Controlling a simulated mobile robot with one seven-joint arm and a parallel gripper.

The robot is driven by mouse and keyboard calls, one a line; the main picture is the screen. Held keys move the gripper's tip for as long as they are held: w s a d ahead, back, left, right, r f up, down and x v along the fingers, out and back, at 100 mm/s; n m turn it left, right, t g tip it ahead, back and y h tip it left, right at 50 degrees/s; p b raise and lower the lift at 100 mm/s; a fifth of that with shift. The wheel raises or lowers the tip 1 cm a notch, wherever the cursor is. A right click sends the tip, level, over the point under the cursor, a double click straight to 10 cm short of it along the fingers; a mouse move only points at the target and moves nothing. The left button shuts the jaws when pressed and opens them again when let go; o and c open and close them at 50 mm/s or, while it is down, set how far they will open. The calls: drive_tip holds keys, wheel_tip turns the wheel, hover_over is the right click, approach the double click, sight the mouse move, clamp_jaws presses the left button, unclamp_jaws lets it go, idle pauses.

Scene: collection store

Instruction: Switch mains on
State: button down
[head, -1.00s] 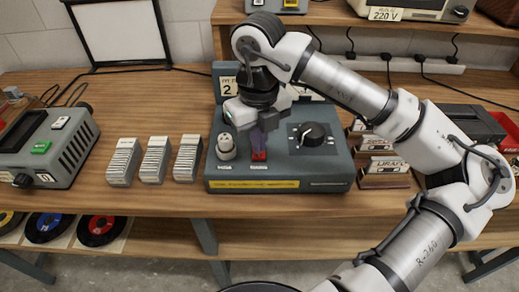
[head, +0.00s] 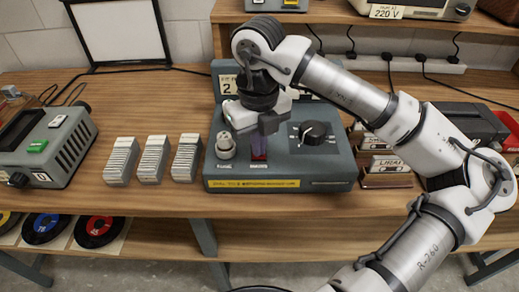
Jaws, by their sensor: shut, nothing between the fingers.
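A grey-green control box (head: 335,170) stands on the wooden bench, with a yellow label strip along its front. A small red switch (head: 259,157) sits near the front of its top, with a small label below it that I cannot read. My gripper (head: 263,143) is shut and empty, pointing down onto the switch. Its fingers hide the upper part of the switch; I cannot tell whether they touch it or which way it is set. A pale round knob (head: 225,147) is left of the switch, and a black dial (head: 315,132) is to its right.
White card stacks (head: 153,158) stand left of the box. A second grey device (head: 47,145) with a green button is at far left. Card holders (head: 388,172) stand close on the right. A power strip (head: 400,66) and cables run behind. My arm reaches in from the right.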

drive_tip(key=shift+f, duration=0.25)
drive_tip(key=shift+r, duration=0.2)
drive_tip(key=shift+r+p, duration=1.6)
drive_tip(key=shift+r, duration=1.75)
drive_tip(key=shift+s+f, duration=0.1)
